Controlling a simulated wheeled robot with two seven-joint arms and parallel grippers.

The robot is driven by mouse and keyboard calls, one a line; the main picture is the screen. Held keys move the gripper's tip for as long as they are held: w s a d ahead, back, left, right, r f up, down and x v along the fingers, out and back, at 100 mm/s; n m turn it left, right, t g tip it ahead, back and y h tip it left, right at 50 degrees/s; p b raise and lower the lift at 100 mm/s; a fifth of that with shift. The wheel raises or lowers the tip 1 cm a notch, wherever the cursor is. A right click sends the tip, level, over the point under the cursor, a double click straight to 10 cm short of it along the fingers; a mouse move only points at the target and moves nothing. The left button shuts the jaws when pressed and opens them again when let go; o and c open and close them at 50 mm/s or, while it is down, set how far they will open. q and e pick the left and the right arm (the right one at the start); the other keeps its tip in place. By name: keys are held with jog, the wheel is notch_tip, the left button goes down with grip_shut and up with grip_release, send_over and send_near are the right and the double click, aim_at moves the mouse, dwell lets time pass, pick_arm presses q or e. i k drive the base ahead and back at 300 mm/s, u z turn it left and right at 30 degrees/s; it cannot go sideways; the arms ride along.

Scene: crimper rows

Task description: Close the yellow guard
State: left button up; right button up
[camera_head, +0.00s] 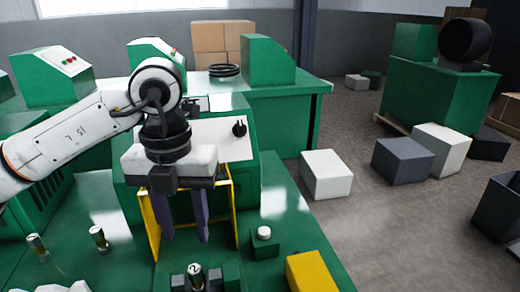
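The yellow guard (150,225) is a thin upright frame on the front of the green machine (242,180). Its left and right edges show on both sides of my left gripper. The gripper hides much of its middle, so I cannot tell how far it is open. My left gripper (185,238) hangs pointing down in front of the frame. Its two dark fingers are apart with nothing seen between them. I cannot tell whether a finger touches the guard. My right gripper is not in view.
A small cylinder (196,273) stands in a dark holder below the gripper. Two similar cylinders stand on the green bench at left. A white button (264,233) and a yellow block (311,272) are at right. Boxes lie on the floor beyond the bench.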

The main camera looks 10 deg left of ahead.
aim_at(154, 232)
jog(key=k, duration=1)
